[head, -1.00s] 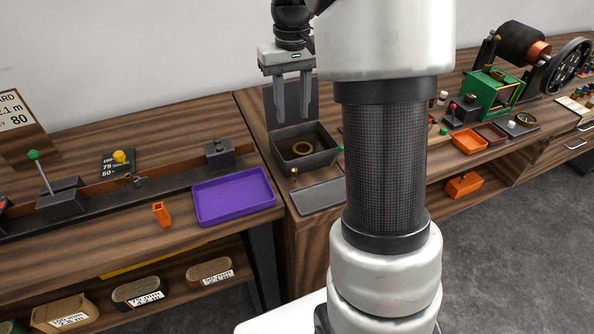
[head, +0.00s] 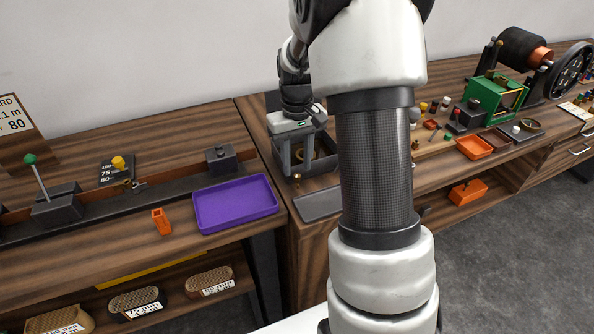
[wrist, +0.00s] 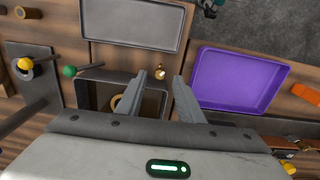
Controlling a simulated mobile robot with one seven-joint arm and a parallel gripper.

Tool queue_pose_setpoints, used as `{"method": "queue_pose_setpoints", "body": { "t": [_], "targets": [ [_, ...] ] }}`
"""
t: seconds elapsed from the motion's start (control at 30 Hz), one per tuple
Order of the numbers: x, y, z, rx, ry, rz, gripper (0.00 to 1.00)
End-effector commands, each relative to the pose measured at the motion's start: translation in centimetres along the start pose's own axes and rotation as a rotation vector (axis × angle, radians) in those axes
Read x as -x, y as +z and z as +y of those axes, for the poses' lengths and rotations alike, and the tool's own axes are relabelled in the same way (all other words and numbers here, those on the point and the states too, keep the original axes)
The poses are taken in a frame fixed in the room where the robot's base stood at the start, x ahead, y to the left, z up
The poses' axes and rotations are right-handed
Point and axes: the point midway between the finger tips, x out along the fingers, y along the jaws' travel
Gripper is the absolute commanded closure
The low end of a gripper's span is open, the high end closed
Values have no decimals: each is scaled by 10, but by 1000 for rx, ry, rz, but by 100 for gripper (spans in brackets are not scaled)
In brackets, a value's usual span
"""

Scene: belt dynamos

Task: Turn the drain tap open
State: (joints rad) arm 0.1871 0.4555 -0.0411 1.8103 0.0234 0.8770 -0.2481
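The small brass drain tap (head: 296,178) sits low on the front side of a dark grey box (head: 328,160). In the wrist view the tap (wrist: 161,72) shows between and just past my fingertips; whether they touch it cannot be told. My gripper (head: 297,168) is open, with its fingers pointing down over the box's front left part. In the wrist view the open gripper (wrist: 160,77) has nothing held between its fingers. A brass ring (wrist: 117,104) lies inside the box, partly hidden by my gripper.
A flat grey tray (head: 318,204) lies in front of the box. A purple tray (head: 236,204) is to the left, with an orange holder (head: 161,221) beyond it. A green-knobbed lever (wrist: 70,71) stands beside the box. My arm hides part of the bench.

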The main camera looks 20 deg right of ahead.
Motion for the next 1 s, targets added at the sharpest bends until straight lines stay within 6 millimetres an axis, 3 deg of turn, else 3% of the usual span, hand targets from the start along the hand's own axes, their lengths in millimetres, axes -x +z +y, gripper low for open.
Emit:
{"method": "queue_pose_setpoints", "body": {
  "t": [0.2,0.53,0.73,1.0],
  "targets": [
    [-23,0,0,0,0,0,66],
    [-26,0,0,0,0,1,66],
    [-26,0,0,0,0,1,98],
    [-25,0,0,-113,0,0,100]
  ]
}}
